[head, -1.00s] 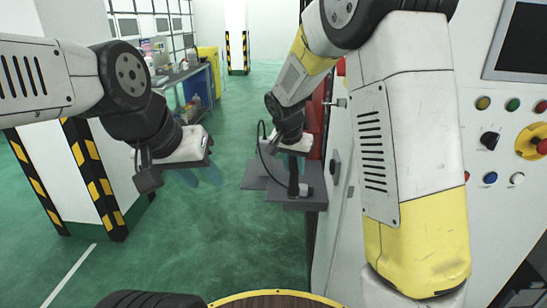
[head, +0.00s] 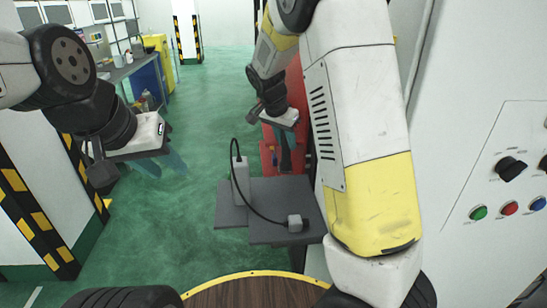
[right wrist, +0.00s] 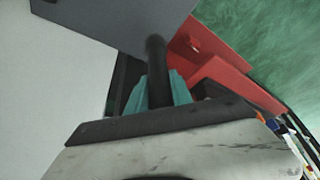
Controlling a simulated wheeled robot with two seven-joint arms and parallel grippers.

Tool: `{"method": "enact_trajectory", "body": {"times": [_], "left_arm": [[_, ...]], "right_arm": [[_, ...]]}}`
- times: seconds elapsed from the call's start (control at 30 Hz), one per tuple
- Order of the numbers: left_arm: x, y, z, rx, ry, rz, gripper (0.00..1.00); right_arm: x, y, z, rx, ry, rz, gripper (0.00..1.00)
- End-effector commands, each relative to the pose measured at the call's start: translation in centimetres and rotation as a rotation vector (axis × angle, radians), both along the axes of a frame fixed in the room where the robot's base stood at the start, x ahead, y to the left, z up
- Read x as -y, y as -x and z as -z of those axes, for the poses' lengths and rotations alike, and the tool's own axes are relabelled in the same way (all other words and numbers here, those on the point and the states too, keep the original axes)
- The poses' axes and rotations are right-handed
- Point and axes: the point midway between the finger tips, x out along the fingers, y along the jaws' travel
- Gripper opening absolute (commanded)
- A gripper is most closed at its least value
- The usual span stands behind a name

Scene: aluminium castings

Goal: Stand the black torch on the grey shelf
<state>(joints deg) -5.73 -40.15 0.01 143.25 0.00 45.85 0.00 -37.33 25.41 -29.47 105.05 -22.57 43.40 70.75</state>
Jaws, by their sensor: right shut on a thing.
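The black torch (right wrist: 156,75) is upright in the right wrist view, clasped between the teal fingers of my right gripper (right wrist: 158,92). In the head view my right gripper (head: 286,158) hangs beyond the back edge of the grey shelf (head: 262,192); the torch is hard to separate from the fingers there. In the right wrist view the torch's far end overlaps the grey shelf (right wrist: 90,20); I cannot tell whether they touch. My left gripper (head: 162,163) is empty, with its teal fingers apart, over the floor left of the shelf.
On the shelf's left part stands a pale grey device (head: 240,180), its black cable looping to a small grey block (head: 295,223) at the front. A red structure (head: 292,110) stands behind my right gripper. A control panel (head: 510,175) is at right. The shelf's middle is bare.

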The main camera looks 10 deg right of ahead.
Motion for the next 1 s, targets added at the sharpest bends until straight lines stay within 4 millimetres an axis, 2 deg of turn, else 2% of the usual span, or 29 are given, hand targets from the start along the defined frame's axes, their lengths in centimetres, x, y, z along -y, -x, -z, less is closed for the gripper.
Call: {"method": "enact_trajectory", "body": {"times": [0.03, 0.27, 0.47, 0.83, 0.87, 0.93, 0.97, 1.0], "left_arm": [[0.0, 0.0, 0.0, 0.0, 0.0, 0.0, 0.36], [0.0, 0.0, 0.0, 0.0, 0.0, 0.0, 0.36], [0.0, 0.0, 0.0, -0.001, 0.0, 0.0, 0.36], [0.0, 0.0, 0.0, -0.001, 0.0, 0.0, 0.36], [0.0, 0.0, 0.0, -0.001, 0.0, 0.0, 0.36], [0.0, 0.0, 0.0, 0.0, 0.0, 0.0, 0.36], [0.0, 0.0, 0.0, 0.0, 0.0, 0.0, 0.36], [0.0, 0.0, 0.0, 0.0, 0.0, 0.0, 0.36]], "right_arm": [[0.1, 0.1, 0.8, -0.002, 0.001, 0.0, 0.0], [0.0, 0.0, 2.7, -0.001, 0.001, -0.001, 0.0], [0.0, 0.0, 5.4, 0.0, 0.002, -0.003, 0.0], [0.0, 0.0, 5.9, 0.001, 0.001, -0.002, 0.0], [0.0, 0.0, 5.9, 0.0, 0.0, -0.002, 0.31], [0.0, 0.0, 5.9, 0.0, 0.0, -0.001, 0.44], [0.0, 0.0, 5.8, 0.0, 0.0, -0.001, 0.48], [0.0, 0.0, 5.8, 0.0, 0.0, -0.001, 0.48]]}}
